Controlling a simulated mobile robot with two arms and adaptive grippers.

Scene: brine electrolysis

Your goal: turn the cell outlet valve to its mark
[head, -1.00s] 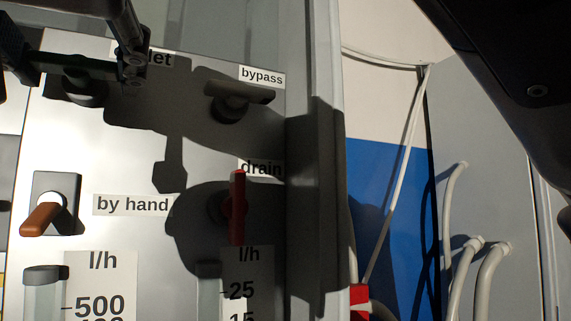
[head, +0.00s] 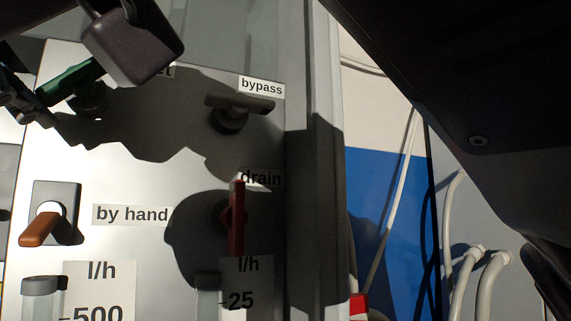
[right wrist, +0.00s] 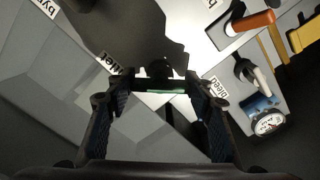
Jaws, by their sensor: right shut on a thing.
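The cell outlet valve's green handle (head: 72,84) is at the upper left of the panel in the head view, tilted with its right end higher. Its label is mostly hidden; only the last letters show. My right gripper (head: 66,78) spans the handle, one finger part at the left edge and a dark block over the right end. In the right wrist view the green handle (right wrist: 168,91) lies crosswise between the fingers of my right gripper (right wrist: 157,96), which is shut on it. The mark cannot be made out. My left gripper is not in view.
The grey bypass handle (head: 240,102), red drain handle (head: 237,218) and orange "by hand" handle (head: 42,228) are nearby on the panel (head: 135,180). A gauge (right wrist: 268,123) shows in the right wrist view. Pale hoses (head: 462,270) hang at the right.

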